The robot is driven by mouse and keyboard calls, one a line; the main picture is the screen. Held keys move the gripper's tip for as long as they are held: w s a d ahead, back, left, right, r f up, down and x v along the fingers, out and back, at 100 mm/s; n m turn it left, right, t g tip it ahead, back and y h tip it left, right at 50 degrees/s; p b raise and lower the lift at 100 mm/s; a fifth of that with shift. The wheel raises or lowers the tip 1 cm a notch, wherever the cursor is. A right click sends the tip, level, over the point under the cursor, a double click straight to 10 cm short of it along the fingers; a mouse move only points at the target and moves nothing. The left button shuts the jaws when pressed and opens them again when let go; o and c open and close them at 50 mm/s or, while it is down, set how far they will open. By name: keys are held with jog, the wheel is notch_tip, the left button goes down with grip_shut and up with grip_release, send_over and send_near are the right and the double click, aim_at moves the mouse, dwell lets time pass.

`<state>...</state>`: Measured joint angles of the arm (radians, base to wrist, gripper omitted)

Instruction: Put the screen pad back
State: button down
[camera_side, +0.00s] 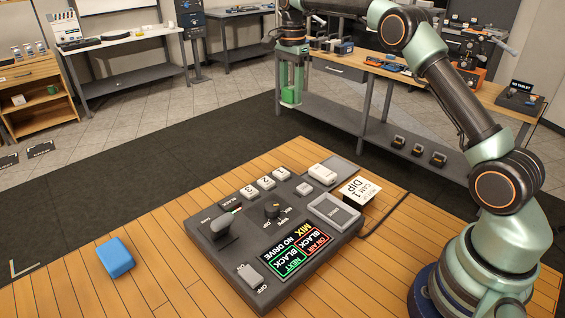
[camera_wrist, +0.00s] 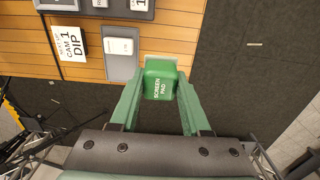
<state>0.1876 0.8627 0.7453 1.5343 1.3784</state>
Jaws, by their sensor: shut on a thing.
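The pad appears held in the air above the dark floor. The dark control console (camera_side: 262,192) lies on the table, nearer the side camera.
A grey plate (camera_side: 347,166) with a white block (camera_side: 323,174) lies behind the console, beside a white DIP card (camera_side: 360,190). A blue block (camera_side: 115,257) lies left of the console on clear planks. A cable runs off to the right. A workbench (camera_side: 400,75) stands behind.

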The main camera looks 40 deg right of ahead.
notch_tip(320, 180, down, 20)
jog(key=shift+d+r, duration=0.1)
dwell(0.5)
jog(key=shift+c, duration=1.8)
grip_release()
jog(key=shift+f, duration=0.2)
jog(key=shift+r, duration=0.1)
